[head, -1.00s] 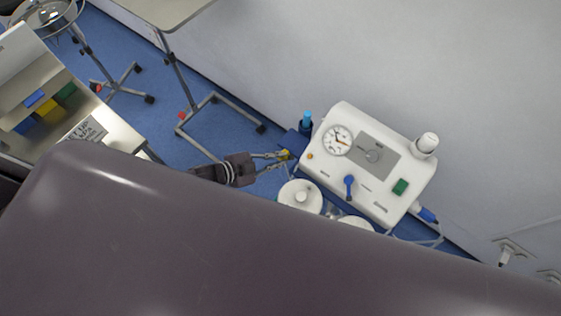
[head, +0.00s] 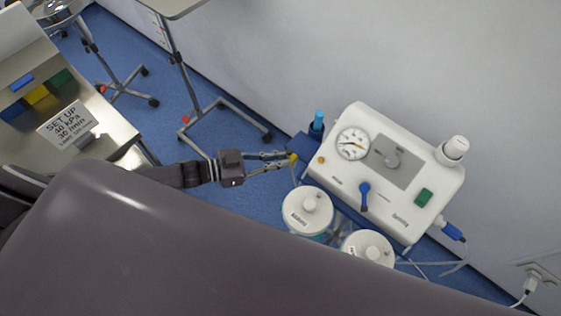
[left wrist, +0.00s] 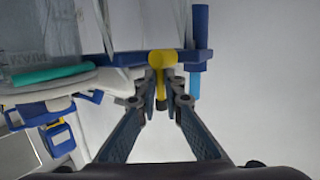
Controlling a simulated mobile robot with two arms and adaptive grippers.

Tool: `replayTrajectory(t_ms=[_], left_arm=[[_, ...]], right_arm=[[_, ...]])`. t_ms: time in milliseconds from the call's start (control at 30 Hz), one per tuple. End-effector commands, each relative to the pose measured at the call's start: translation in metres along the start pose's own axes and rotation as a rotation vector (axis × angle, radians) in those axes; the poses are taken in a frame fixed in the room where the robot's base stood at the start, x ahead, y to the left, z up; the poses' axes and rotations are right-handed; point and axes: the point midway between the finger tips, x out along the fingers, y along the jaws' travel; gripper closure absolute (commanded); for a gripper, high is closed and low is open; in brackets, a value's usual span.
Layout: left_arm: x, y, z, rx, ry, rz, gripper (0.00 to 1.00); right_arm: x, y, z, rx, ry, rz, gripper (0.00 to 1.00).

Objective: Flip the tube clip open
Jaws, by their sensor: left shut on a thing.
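The small yellow piece (head: 293,158), which looks like the tube clip, is at the left side of the white suction unit (head: 425,192), by a blue block. In the left wrist view the yellow clip (left wrist: 163,62) has a wide end and a narrow stem, with a dark tip. My left gripper (head: 289,160) reaches in from the left and is shut on the yellow clip. In the left wrist view its fingertips (left wrist: 160,100) stand on both sides of the stem. Whether the clip is open is too small to tell. My right gripper is not in view.
Two white-lidded jars (head: 308,210) (head: 367,248) stand just below the clip. A blue-topped post (head: 318,122) rises right beside it. The dark padded table (head: 150,245) fills the foreground. A steel cart with a set-up sign (head: 68,124) stands left. Blue floor is free behind the arm.

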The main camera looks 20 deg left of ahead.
Motion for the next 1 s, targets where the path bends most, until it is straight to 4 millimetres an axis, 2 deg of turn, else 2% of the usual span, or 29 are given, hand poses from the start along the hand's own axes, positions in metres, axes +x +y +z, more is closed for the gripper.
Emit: replayTrajectory(t_ms=[33, 433, 467, 600, 867, 1000], left_arm=[[-0.0019, -0.0007, 0.0088, -0.004, -0.016, -0.005, 1.0], [-0.0019, 0.0015, 0.0087, -0.011, -0.013, 0.0, 1.0], [-0.0019, 0.0017, 0.0088, -0.011, -0.013, 0.0, 0.91], [-0.0018, 0.0026, 0.0091, -0.011, -0.013, 0.001, 0.75], [-0.001, 0.0018, 0.0052, -0.01, -0.005, 0.002, 0.74], [-0.0093, 0.0014, 0.0052, -0.01, -0.005, 0.001, 0.74]], right_arm=[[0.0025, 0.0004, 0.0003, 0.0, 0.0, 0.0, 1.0], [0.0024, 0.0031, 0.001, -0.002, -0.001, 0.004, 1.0], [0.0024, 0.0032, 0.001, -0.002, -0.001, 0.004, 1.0], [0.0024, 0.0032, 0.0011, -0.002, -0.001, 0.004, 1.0], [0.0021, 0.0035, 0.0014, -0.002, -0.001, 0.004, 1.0], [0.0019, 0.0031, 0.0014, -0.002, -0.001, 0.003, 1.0]])
